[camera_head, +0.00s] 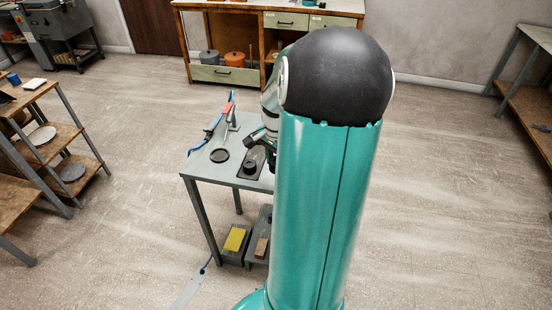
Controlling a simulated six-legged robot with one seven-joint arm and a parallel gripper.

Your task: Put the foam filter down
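My teal arm stands in the foreground and hides the right part of a small grey table (206,170). My gripper (262,150) is only partly visible beside the arm's edge, low over the table. Its fingers are too small and covered to tell whether they are open or shut. A dark round piece (250,165) sits below it on a dark flat plate. A flat black disc (219,155) lies on the tabletop to its left. I cannot tell which dark piece, if either, is the foam filter, or whether my gripper touches one.
A red and blue tool (229,108) on a stand is at the table's back, with a blue hose. Below are trays, one with a yellow block (235,239). Wooden shelves (50,150) stand left, a cabinet (240,76) behind. Open floor surrounds the table.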

